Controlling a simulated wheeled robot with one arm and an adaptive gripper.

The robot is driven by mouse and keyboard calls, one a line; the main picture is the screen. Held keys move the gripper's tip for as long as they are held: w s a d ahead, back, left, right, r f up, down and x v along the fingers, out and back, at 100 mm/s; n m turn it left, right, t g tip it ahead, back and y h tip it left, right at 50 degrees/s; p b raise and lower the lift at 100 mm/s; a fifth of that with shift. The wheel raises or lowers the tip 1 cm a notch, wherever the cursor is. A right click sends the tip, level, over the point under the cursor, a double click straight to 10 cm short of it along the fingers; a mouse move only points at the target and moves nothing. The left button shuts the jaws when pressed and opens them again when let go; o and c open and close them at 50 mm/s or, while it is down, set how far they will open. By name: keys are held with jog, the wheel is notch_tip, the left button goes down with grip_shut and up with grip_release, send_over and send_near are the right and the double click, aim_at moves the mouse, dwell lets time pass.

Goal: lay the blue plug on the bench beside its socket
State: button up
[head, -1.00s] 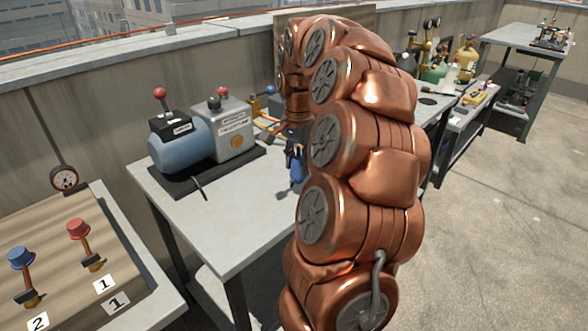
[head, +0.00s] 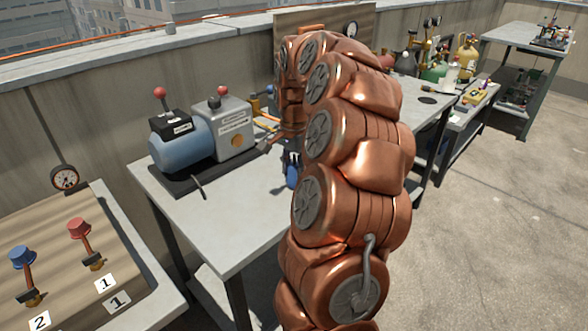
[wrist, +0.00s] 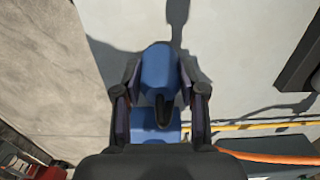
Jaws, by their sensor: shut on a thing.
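The blue plug (wrist: 160,72) is between the two fingers of my gripper (wrist: 159,90) in the wrist view, and the gripper is shut on it. In the head view the plug (head: 292,176) hangs below my gripper (head: 291,158), over the grey bench (head: 235,225). Its shadow lies on the bench beside it; whether it touches the top is hard to tell. I cannot tell which is the socket. My arm hides part of the bench.
A blue and grey pump (head: 185,143) stands on a dark base at the bench's back left. A board with blue and red knobs (head: 22,257) is at lower left. Gas bottles (head: 467,55) stand further back. Bare bench lies in front of the pump; an orange hose (wrist: 270,145) crosses the wrist view.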

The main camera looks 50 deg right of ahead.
aim_at(294, 167)
jog(key=shift+f, duration=0.15)
jog(key=o, duration=1.2)
jog(key=shift+c, duration=0.2)
notch_tip(294, 167, up, 12)
jog(key=shift+r, duration=0.2)
